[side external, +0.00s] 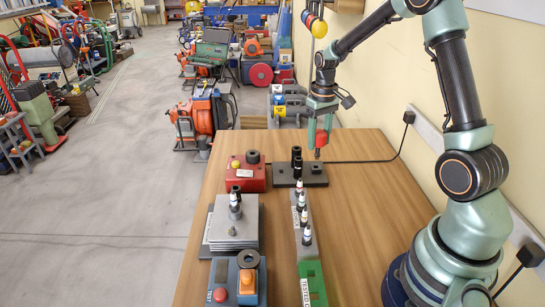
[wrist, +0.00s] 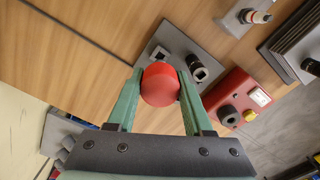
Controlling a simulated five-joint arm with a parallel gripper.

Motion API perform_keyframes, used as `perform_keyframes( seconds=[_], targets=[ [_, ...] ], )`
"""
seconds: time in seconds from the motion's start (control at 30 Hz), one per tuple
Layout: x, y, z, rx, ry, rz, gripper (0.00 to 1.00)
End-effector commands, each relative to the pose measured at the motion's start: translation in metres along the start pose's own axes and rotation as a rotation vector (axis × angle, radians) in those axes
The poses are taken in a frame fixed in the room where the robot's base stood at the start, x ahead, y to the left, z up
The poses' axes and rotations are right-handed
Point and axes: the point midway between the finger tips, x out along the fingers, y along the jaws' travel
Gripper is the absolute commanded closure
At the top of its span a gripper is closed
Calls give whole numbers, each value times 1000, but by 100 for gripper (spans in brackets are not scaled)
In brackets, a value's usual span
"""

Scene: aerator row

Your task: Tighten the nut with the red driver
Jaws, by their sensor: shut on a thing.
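My gripper (side external: 320,137) is shut on the red driver (side external: 322,138), holding it upright above the far end of the table. Its dark tip points down over the dark holder plate (side external: 285,182), near a square socket (side external: 316,168); the tip appears clear of the plate. In the wrist view, the round red driver top (wrist: 160,84) sits between both green fingers and hides its shaft. A small metal nut-like piece (side external: 232,229) stands on the stacked grey plates (side external: 235,243); I cannot tell for sure that it is the nut.
A rail (side external: 309,260) of small upright aerators and a blue box (side external: 222,296) stand nearer. The table's right side (side external: 362,220) is clear.

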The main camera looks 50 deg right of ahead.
Motion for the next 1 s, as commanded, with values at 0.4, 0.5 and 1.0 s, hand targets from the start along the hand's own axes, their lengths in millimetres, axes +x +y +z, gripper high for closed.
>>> perform_keyframes(
  seconds=[0.4, 0.5, 1.0],
  targets=[
    [-115, 0, -1, 0, 7, 1, 100],
    [-134, 0, -1, 0, 6, 1, 100],
    [-142, -117, -10, -27, 1, 0, 100]
  ],
)
